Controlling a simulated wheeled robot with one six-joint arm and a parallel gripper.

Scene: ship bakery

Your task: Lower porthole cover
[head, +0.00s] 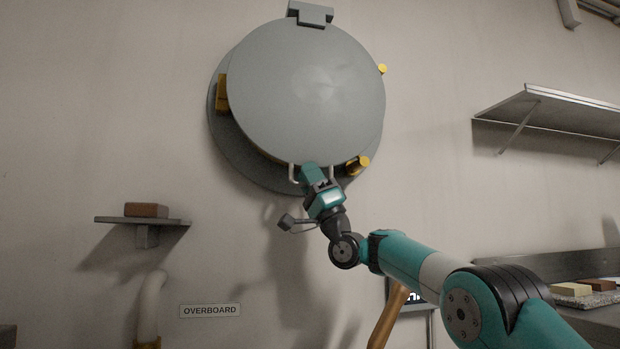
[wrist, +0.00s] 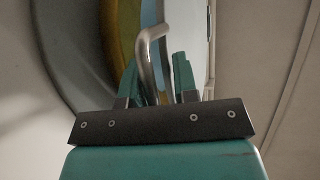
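The porthole cover (head: 308,95) is a round grey disc hung from a hinge at its top. It stands tilted a little out from the round porthole frame (head: 222,140), whose rim shows at left and below. A pale handle (head: 293,174) is at the cover's lower edge. My gripper (head: 310,178) is at this handle and hides its middle in the head view. In the wrist view, the metal handle (wrist: 148,65) passes between my two teal fingers. A gap shows on the handle's right side, so the fingers look open around it.
Yellow fittings (head: 357,165) sit around the porthole rim. A small shelf (head: 120,220) with a brown block (head: 146,210) is at left, above a pale pipe (head: 150,305). A metal shelf (head: 550,108) is at right. A counter with blocks (head: 590,290) is lower right.

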